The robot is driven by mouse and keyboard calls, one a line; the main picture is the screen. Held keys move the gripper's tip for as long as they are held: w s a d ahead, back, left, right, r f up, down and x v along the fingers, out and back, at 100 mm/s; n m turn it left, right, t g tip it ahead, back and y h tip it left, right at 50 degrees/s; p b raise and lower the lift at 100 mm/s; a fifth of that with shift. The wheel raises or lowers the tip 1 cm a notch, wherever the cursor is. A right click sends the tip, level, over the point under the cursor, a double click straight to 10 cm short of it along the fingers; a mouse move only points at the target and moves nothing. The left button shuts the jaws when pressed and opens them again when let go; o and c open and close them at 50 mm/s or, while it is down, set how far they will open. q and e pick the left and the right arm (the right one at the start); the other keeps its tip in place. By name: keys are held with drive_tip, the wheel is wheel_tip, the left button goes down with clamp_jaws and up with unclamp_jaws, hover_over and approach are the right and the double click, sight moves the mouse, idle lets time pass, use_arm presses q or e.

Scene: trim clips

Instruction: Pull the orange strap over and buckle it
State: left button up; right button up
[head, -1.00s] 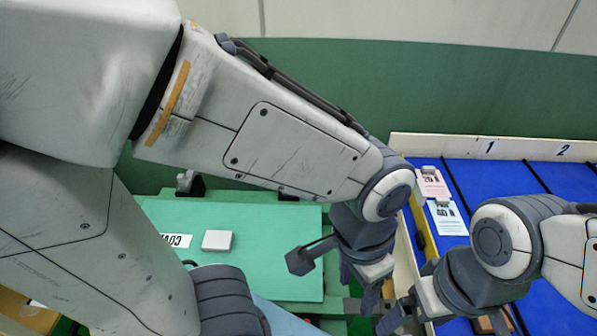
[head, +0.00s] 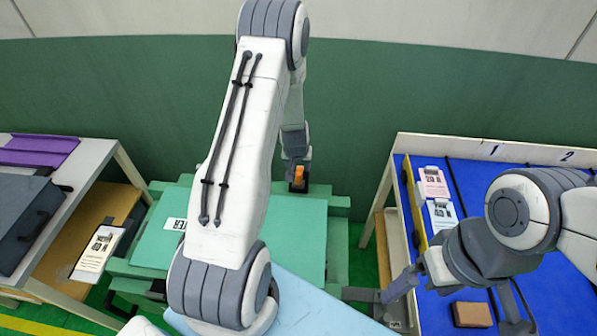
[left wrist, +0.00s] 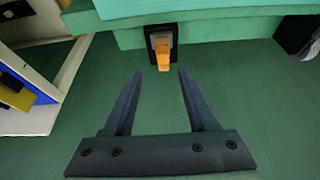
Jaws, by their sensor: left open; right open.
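The orange strap (head: 299,172) shows as a short end in a dark holder (head: 298,187) at the far edge of the green table (head: 305,235). In the left wrist view the strap (left wrist: 163,60) hangs from its dark holder (left wrist: 160,36), just beyond the fingertips and roughly centred between them. My left gripper (left wrist: 157,74) is open and empty; in the head view it is mostly hidden behind its own arm, just above the strap. My right gripper (head: 458,300) is open at the blue table's near left part. I cannot make out a buckle.
The blue table (head: 545,285) at the right carries a pink card (head: 432,183), a white card (head: 441,215) and a brown block (head: 472,314). A shelf (head: 110,155) with a dark case (head: 25,215) stands at the left. My left arm covers the green table's middle.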

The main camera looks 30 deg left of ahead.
sight(298, 174)
use_arm(q)
drive_tip(key=x, duration=0.3)
drive_tip(key=p+x, duration=0.1)
drive_tip(key=x, duration=0.6)
drive_tip(key=shift+a+f+p, duration=0.3)
drive_tip(key=shift+a, duration=0.05)
clamp_jaws()
idle(1.0)
